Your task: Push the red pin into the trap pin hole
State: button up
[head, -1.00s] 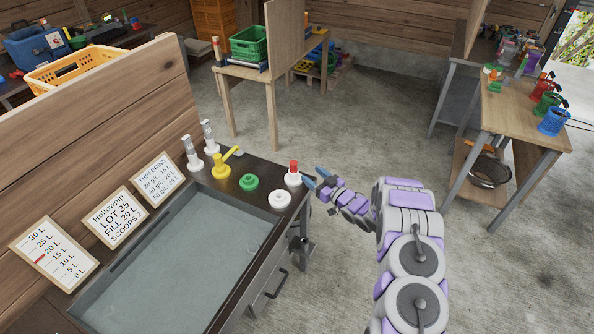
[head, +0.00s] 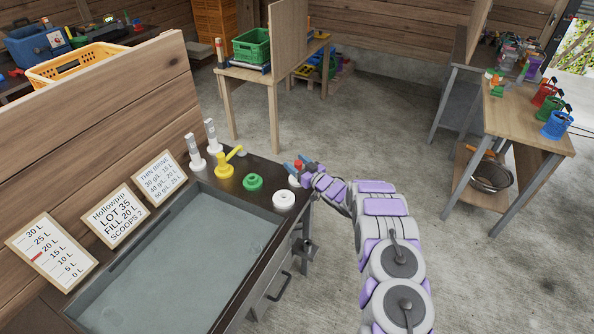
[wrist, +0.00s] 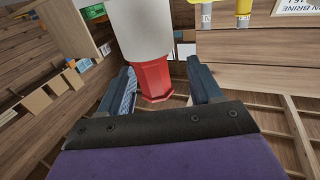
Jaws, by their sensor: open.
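The red pin (wrist: 152,80) stands in a white holder (wrist: 140,28) in the wrist view. In the head view the red tip (head: 299,164) and the white holder (head: 293,181) are partly covered by my gripper (head: 295,166) at the right back corner of the sink counter. My gripper (wrist: 161,68) is open, with one blue finger on each side of the red pin. Gaps show between the pin and the fingers. I cannot make out a trap pin hole in either view.
A white ring (head: 284,199), a green ring (head: 252,182) and a yellow tap-like part (head: 225,170) stand along the counter's back edge. The grey sink basin (head: 180,265) is empty. A side table (head: 520,125) with colored pots stands at right. Floor between is clear.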

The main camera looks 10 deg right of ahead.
jog(key=shift+d, duration=0.45)
jog(key=c, duration=0.5)
jog(key=shift+a, duration=0.25)
jog(key=c, duration=0.5)
jog(key=shift+c, duration=0.9)
jog(key=shift+r, duration=0.1)
notch_tip(320, 180, up, 18)
jog(key=p, duration=0.8)
